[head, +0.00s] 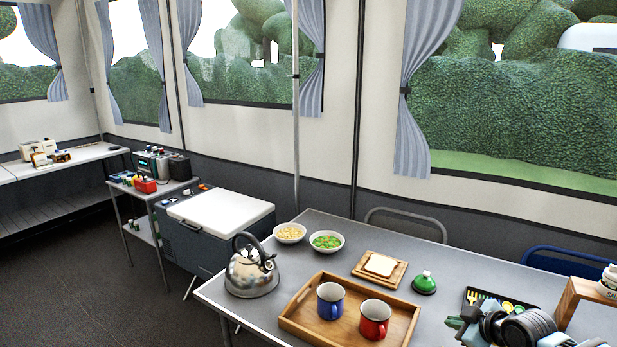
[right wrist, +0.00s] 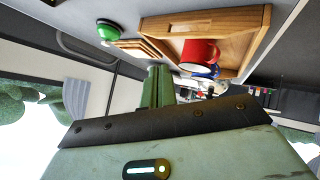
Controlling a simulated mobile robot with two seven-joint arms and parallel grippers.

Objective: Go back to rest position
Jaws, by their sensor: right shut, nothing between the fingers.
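My right gripper (head: 460,322) is at the lower right of the head view, over the grey table (head: 455,285). In the right wrist view its two green fingers (right wrist: 157,86) lie together with nothing between them. It is apart from the red mug (head: 375,319) and blue mug (head: 330,301), which stand upright in the wooden tray (head: 290,318). The red mug also shows in the right wrist view (right wrist: 200,54). My left gripper is in neither view.
A kettle (head: 251,270) stands left of the tray. Two bowls (head: 289,233) (head: 326,241), bread on a board (head: 380,265) and a green-domed item (head: 424,283) are behind it. A cutlery tray (head: 480,297) and wooden stand (head: 570,300) are close to my right gripper.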

